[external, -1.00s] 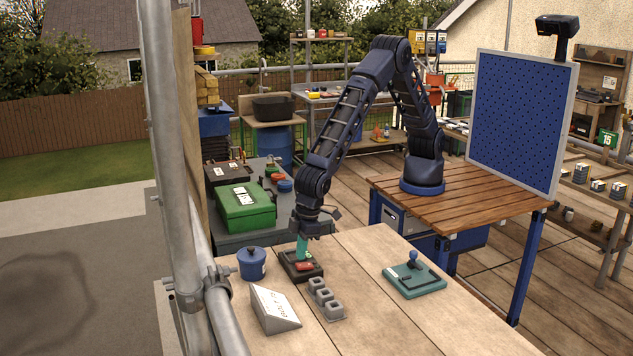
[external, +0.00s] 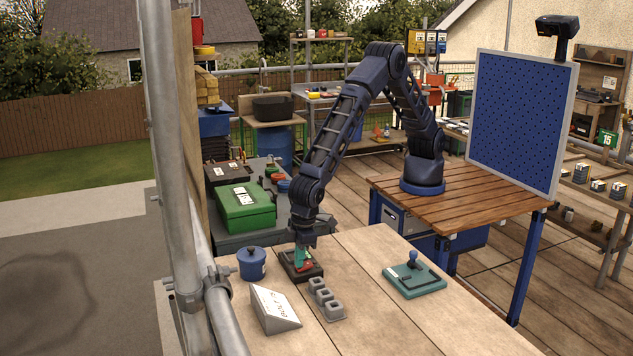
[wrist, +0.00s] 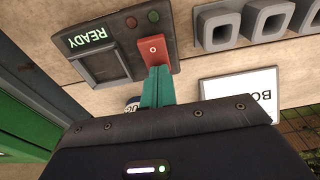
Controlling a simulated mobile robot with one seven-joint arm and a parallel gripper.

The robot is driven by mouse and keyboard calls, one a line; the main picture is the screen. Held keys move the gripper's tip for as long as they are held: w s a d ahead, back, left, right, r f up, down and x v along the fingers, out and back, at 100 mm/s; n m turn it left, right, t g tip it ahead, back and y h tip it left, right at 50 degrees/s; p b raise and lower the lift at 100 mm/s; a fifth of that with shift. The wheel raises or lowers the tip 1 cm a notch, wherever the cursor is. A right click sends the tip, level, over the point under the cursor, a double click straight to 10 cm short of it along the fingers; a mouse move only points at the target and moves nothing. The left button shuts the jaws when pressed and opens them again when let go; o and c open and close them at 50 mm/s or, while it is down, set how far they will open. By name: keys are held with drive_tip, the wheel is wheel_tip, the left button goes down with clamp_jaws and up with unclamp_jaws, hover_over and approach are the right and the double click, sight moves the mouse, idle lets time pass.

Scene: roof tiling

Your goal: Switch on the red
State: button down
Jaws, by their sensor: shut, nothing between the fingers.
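A dark switch box (external: 290,273) lies on the wooden bench. It carries a red rocker switch (wrist: 150,52) marked with a small circle, and the rocker also shows in the external view (external: 304,267). Beside the rocker are a dark square recess, a lit green "READY" label (wrist: 88,36), and a red and a green round lamp or button. My gripper (wrist: 157,88) has teal fingers that are shut and empty. The fingertips are at the rocker's near end, seemingly touching it. In the external view the fingers (external: 299,254) point down over the box.
A blue lidded pot (external: 251,264) stands left of the box. A white-faced sloped sign (external: 274,309) and a grey block with several square openings (external: 325,299) lie in front. A teal joystick base (external: 414,281) lies to the right. A green case (external: 245,207) is behind.

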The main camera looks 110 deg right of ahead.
drive_tip(key=shift+s, duration=0.1)
drive_tip(key=shift+s+r, duration=0.2)
drive_tip(key=shift+s, duration=0.5)
wheel_tip(320, 180, up, 14)
drive_tip(key=s, duration=0.2)
drive_tip(key=shift+s, duration=0.2)
drive_tip(key=shift+f, duration=0.1)
idle(0.3)
